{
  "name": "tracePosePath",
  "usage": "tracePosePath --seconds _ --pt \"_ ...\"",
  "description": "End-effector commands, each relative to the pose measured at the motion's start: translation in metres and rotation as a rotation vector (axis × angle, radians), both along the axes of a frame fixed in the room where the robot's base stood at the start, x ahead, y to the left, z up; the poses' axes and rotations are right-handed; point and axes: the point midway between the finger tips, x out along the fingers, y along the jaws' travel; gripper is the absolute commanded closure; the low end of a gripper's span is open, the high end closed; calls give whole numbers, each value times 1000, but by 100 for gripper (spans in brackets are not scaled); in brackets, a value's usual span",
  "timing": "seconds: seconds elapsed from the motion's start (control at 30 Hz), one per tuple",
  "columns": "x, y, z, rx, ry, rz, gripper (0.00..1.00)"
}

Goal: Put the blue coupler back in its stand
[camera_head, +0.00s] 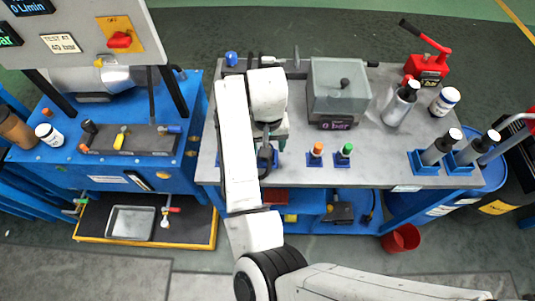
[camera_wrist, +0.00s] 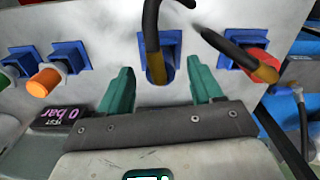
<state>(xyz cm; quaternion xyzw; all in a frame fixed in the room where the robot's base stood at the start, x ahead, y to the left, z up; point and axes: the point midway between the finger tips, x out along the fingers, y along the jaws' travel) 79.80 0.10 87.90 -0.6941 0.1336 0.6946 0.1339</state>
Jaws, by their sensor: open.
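My gripper (camera_wrist: 162,84) is open, its teal fingers spread on either side of a blue stand (camera_wrist: 172,40). A dark, curved hose end with a brass-coloured tip (camera_wrist: 156,68) shows at that stand between the fingers; nothing is gripped. I cannot tell whether the tip is seated or only in front of the stand. In the head view my arm hides most of this spot. A small blue rounded object (camera_head: 231,58) is at the table's back left; I cannot tell if it is the blue coupler.
Stands with an orange (camera_head: 316,149) and a green coupler (camera_head: 345,149) are to the right. A second brass-tipped hose (camera_wrist: 262,70) crosses a stand beside a red part. A clear box (camera_head: 339,85), bottles (camera_head: 400,103) and a red pump (camera_head: 428,68) stand on the grey table (camera_head: 380,170).

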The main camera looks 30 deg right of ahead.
Motion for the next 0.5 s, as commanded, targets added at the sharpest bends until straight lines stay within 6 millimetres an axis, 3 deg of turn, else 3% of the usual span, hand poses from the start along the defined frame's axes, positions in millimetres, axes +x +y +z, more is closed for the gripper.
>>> tracePosePath --seconds 0.5 --pt "0 0 39 0 -1 0 35"
